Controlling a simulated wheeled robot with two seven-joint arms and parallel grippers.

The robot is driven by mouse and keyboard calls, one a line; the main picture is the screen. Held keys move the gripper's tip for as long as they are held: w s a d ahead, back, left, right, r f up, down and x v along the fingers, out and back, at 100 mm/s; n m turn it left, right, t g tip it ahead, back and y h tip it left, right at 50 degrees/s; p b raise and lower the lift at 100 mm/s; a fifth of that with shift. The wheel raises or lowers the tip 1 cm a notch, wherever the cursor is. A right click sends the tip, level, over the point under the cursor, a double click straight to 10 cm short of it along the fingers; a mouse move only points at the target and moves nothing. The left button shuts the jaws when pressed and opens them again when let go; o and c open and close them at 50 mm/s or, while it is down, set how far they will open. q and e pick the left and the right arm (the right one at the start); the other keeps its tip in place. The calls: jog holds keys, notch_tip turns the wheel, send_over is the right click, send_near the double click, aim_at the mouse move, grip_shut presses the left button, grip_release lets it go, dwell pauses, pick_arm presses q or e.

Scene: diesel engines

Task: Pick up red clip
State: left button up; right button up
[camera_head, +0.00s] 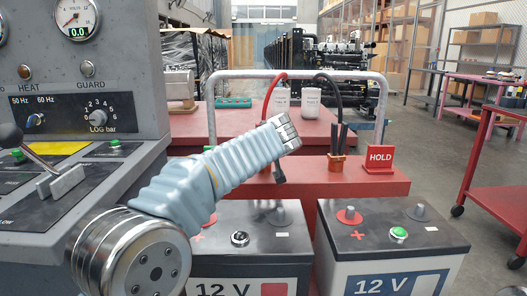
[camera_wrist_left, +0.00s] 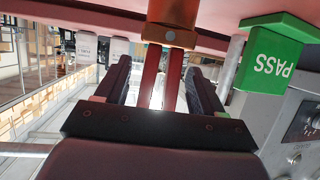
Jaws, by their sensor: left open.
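The red clip (camera_wrist_left: 148,82) shows in the left wrist view as two long red handles, side by side and a little apart. Their far end meets a copper-coloured block (camera_wrist_left: 172,22). My left gripper (camera_wrist_left: 160,66) is open, with one dark finger on each side of the red handles and gaps between fingers and handles. In the head view my left arm comes in from the lower left and its wrist covers the red clip; a red cable (camera_head: 269,92) runs down behind it. My right gripper is not in view.
A black clip (camera_head: 337,143) stands in a copper holder beside a red HOLD sign (camera_head: 380,159). Two 12 V batteries (camera_head: 395,245) stand in front. A grey control panel (camera_head: 75,120) borders the left. A green PASS sign (camera_wrist_left: 268,66) stands near the gripper.

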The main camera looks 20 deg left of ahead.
pick_arm(q)
jog(key=shift+c, duration=0.3)
grip_shut()
jog(key=shift+r, duration=0.1)
